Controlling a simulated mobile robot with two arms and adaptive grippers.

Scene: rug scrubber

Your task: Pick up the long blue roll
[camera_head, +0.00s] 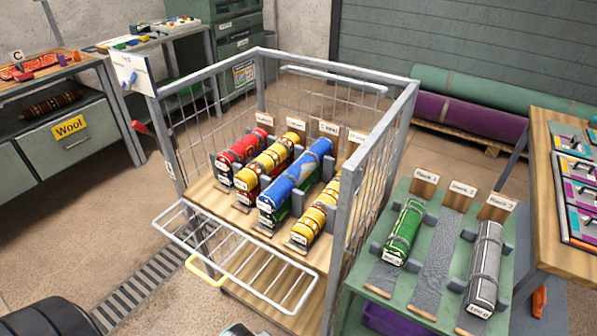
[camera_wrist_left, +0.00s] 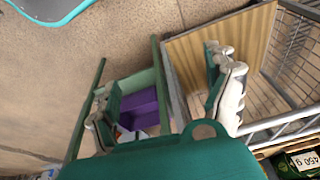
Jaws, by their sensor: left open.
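The long blue roll (camera_head: 297,180) lies in the wire cart (camera_head: 262,58), third from the left in a row of rolls on the wooden shelf, its labelled end facing the cart's front. The blue roll cannot be made out there. My right gripper is not seen.
The cart's front gate (camera_head: 230,262) is folded down, with a yellow handle (camera_head: 205,270). A green rack table (camera_head: 408,305) on the right holds a green roll (camera_head: 404,232) and a grey roll (camera_head: 486,268); its middle slot (camera_head: 440,250) is empty. A wooden table (camera_head: 560,235) stands farther right.

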